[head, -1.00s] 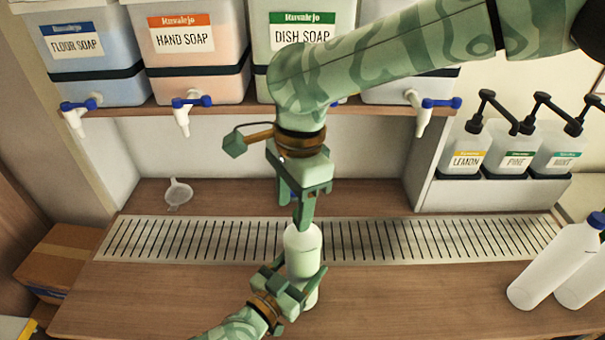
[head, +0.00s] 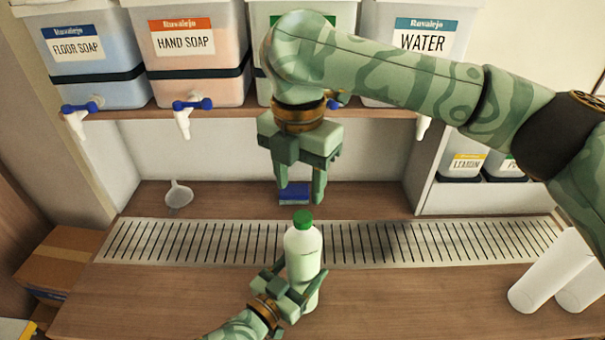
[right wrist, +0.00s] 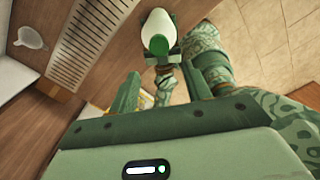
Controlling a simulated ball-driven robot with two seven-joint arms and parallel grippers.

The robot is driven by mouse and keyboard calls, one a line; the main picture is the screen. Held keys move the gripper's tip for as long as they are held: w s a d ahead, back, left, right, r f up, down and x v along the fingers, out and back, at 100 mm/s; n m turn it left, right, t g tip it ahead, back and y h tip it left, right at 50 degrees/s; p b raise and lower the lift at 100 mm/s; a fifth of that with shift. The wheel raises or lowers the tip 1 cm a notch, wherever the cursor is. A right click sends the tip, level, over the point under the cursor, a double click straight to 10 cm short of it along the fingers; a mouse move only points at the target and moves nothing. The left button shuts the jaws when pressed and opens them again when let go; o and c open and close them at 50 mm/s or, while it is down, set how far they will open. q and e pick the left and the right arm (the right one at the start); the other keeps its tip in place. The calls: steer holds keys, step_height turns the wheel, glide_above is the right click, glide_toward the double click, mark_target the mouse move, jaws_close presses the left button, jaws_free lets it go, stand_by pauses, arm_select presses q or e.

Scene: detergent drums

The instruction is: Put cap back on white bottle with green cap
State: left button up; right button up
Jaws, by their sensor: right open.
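The white bottle (head: 303,248) stands upright at the front edge of the slotted drain grate. The green cap (head: 303,217) sits on its top; I cannot tell how tightly it is seated. In the right wrist view the bottle (right wrist: 154,24) and cap (right wrist: 158,44) show from above. My left gripper (head: 300,283) is shut around the bottle's lower body. My right gripper (head: 300,188) is open and empty, above and behind the cap, apart from it. Its fingers (right wrist: 158,92) also show spread in the right wrist view.
A blue sponge-like block (head: 294,197) lies behind the grate. A funnel (head: 178,193) lies at the back left. Soap drums with taps (head: 190,105) hang over the shelf edge. A cardboard box (head: 62,262) is at left. The front counter is mostly clear.

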mark_target(303, 216)
steer(key=shift+w+d+n, duration=0.25)
steer(key=shift+w+n, duration=0.1)
steer(key=shift+n, duration=0.65)
steer(key=shift+f, duration=3.95)
